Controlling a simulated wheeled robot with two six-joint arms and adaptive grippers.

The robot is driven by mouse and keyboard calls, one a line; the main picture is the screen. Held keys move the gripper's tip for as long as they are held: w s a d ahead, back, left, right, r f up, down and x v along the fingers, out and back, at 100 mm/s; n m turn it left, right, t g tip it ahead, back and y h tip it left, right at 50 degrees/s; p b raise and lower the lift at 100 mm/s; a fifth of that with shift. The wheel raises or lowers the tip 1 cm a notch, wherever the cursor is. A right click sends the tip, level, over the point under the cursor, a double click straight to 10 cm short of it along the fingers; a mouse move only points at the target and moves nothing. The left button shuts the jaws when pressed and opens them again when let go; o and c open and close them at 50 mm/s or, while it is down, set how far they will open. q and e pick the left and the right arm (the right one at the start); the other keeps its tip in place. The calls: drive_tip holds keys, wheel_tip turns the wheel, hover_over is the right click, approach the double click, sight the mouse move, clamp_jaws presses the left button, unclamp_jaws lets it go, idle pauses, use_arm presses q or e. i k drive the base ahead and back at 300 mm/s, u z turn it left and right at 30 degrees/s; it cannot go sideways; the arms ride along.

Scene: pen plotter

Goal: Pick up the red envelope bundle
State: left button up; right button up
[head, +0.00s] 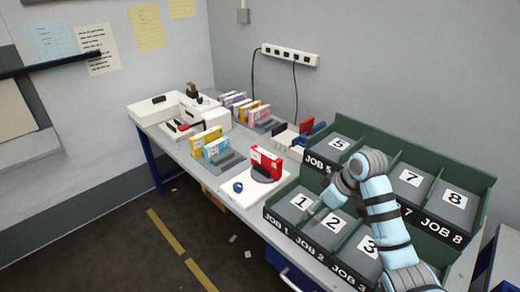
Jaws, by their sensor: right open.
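The red envelope bundle (266,161), with a white label on its face, stands upright in a dark holder on a white plate (240,190) at the middle of the bench. My right gripper (316,209) hangs over the front sorting bins near JOB 1 and JOB 2, to the right of and nearer than the bundle. It is apart from the bundle, open, and nothing shows between its small fingers. My left gripper is not in view.
A green sorter (345,124) with numbered bins fills the right of the bench; my right arm hides part of it. Yellow and blue bundles (210,140) stand in a grey rack left of the red one. A white machine (168,104) sits at the far left end.

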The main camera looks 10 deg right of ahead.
sight(272, 164)
drive_tip(key=i, duration=1.3)
